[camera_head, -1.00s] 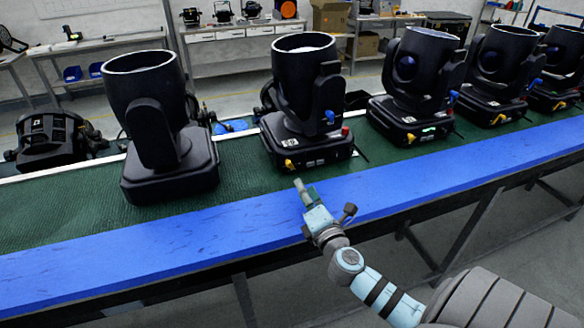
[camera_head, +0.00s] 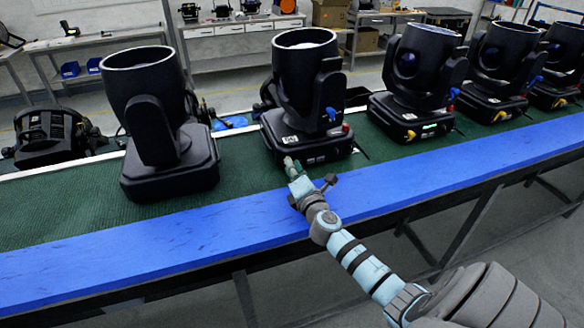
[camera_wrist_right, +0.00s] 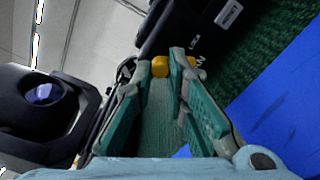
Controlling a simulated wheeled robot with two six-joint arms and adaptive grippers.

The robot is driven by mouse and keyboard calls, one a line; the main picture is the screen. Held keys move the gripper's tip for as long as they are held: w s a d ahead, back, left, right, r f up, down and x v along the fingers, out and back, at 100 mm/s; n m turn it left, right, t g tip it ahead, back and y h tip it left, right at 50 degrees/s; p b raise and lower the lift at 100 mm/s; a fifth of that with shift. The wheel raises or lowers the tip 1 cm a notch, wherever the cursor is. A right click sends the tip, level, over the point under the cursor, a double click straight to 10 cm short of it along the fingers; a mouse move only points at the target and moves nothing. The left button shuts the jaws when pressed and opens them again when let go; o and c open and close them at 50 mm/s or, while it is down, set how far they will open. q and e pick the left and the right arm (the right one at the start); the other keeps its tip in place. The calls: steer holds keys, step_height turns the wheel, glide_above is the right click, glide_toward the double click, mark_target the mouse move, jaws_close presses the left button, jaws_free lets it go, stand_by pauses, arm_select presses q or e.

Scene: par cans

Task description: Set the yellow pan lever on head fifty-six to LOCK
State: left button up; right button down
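The moving head in front of me, second from left (camera_head: 305,100), stands upright on the bench with a white number label on its base, too small to read surely. Its yellow pan lever (camera_wrist_right: 160,66) shows in the right wrist view, at the front of the black base (camera_wrist_right: 185,24). My right gripper (camera_head: 291,166) reaches the base's front left side and hides the lever in the head view. In the right wrist view its fingers (camera_wrist_right: 162,68) are apart, with the lever between or just beyond the tips. Contact cannot be told. My left gripper is not in view.
Another moving head (camera_head: 158,120) stands to the left, and several more stand to the right, such as this one (camera_head: 415,80). They stand on a green mat (camera_head: 60,212). A clear blue strip (camera_head: 130,246) runs along the bench front.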

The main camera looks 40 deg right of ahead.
steer(key=shift+m, duration=0.4)
steer(key=m+b, duration=0.1)
steer(key=d+m+b, duration=0.1)
steer(key=m, duration=0.3)
steer(key=shift+s+d+r+b, duration=0.1)
steer(key=shift+s+d+b, duration=0.2)
steer(key=shift+b, duration=0.1)
steer(key=m+b, duration=0.1)
steer(key=m, duration=0.1)
steer(key=d+m+b, duration=0.1)
steer(key=m, duration=0.1)
steer(key=m+b, duration=0.1)
steer(key=m, duration=0.1)
steer(key=shift+s+d+f, duration=0.2)
steer(key=shift+s, duration=0.1)
steer(key=c, duration=1.6)
jaws_free()
steer(key=shift+r, duration=0.1)
steer(key=v, duration=1.2)
